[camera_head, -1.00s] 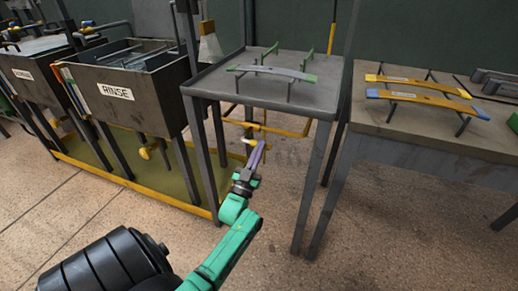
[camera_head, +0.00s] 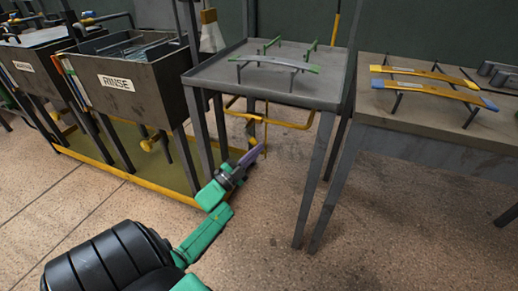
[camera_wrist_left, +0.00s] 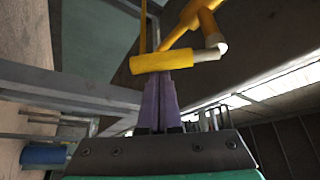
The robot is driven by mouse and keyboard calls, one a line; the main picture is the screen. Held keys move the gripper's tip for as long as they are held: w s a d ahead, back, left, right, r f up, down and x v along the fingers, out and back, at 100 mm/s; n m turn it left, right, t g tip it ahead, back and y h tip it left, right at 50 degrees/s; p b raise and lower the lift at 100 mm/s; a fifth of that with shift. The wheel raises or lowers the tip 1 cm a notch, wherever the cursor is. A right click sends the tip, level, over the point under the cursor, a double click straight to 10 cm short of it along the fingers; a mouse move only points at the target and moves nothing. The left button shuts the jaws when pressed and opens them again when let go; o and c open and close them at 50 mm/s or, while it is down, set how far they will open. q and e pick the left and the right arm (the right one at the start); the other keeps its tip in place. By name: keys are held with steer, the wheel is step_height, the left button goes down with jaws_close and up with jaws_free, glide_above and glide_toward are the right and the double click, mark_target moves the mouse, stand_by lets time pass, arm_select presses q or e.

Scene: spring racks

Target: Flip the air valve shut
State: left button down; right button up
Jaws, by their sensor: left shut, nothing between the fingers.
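The yellow air pipe (camera_head: 240,114) with its valve is under the grey middle table in the head view. A thin yellow part (camera_head: 265,135) hangs beside my fingertips there. In the left wrist view, a yellow handle-like bar (camera_wrist_left: 164,62) lies across the purple fingertips, joined near a pale elbow (camera_wrist_left: 216,48) to a yellow pipe (camera_wrist_left: 190,22). My left gripper (camera_head: 258,151) is shut and empty. Its tips are at or very near the yellow bar; I cannot tell whether they touch. My right gripper is not in view.
The grey table (camera_head: 215,78) above the valve carries a spring on stands, and its legs flank the valve. The RINSE tank (camera_head: 135,98) stands left. Another table (camera_head: 425,118) with yellow springs stands right. Open floor lies in front.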

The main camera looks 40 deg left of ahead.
arm_select(q)
steer(key=shift+s+a+f+m+g+h+p, duration=0.35)
steer(key=shift+a+m+g, duration=0.4)
steer(key=shift+m, duration=0.7)
steer(key=shift+s+a+f+m+g+h+p, duration=0.1)
steer(key=shift+a+f+m+g+p, duration=0.45)
steer(key=shift+m, duration=0.85)
steer(key=shift+s+a+f+m+g+h+p, duration=0.15)
steer(key=shift+s+a+f+m+g, duration=0.15)
steer(key=shift+a+m+g, duration=0.85)
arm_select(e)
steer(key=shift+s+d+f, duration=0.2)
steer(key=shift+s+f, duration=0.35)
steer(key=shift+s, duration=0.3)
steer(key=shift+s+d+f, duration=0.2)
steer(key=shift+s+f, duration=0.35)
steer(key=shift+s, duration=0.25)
arm_select(q)
steer(key=shift+d+m+t, duration=0.25)
steer(key=shift+d+m, duration=0.05)
steer(key=shift+d, duration=0.05)
steer(key=s+a+p, duration=0.1)
steer(key=s+a, duration=0.1)
steer(key=s, duration=1.2)
steer(key=shift+a+r, duration=0.2)
steer(key=shift+a, duration=0.2)
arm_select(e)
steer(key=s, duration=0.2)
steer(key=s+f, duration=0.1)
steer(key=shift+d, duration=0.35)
